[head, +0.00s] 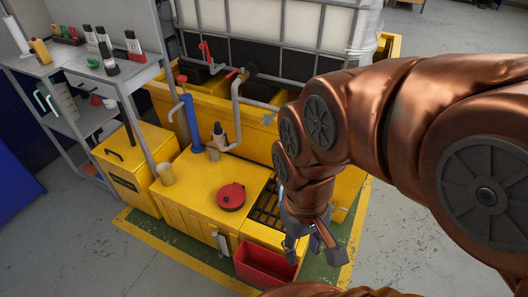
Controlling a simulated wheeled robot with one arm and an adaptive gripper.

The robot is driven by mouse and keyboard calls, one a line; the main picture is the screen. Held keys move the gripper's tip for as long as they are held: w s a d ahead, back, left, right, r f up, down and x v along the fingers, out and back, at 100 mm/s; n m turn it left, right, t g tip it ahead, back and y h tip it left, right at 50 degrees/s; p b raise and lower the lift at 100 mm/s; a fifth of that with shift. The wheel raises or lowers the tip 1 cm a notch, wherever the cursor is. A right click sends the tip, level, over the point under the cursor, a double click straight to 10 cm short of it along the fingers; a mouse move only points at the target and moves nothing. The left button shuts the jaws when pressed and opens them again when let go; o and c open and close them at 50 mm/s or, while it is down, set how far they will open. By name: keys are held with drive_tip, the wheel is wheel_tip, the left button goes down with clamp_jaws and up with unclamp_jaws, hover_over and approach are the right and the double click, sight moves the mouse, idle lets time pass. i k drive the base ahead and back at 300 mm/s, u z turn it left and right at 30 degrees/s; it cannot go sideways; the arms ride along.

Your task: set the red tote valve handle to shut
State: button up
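The white caged tote (290,22) stands in a yellow bund at the back. A red handle (234,73) lies slanted by the dark outlet at the tote's lower front, beside a grey pipe. A second red handle (205,50) stands upright to its left. I cannot tell for sure which is the tote valve handle, nor its exact setting. My gripper (315,252) is at lower right, pointing down near the red bin, well apart from both handles. Its fingers are spread with nothing seen between them, so it looks open.
A yellow cabinet top (200,190) holds a red round lid (231,196) and a beaker. A blue pump (190,125) and grey pipe (237,110) rise before the tote. A red bin (264,266) sits in front. A bench (105,72) with bottles stands left. Floor is clear at lower left.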

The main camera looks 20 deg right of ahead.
sight(235, 71)
drive_tip(key=u, duration=0.3)
drive_tip(key=k, duration=0.5)
drive_tip(key=u, duration=1.3)
drive_tip(key=i, duration=1)
drive_tip(key=z, duration=0.65)
drive_tip(key=i, duration=0.8)
drive_tip(key=z, duration=0.7)
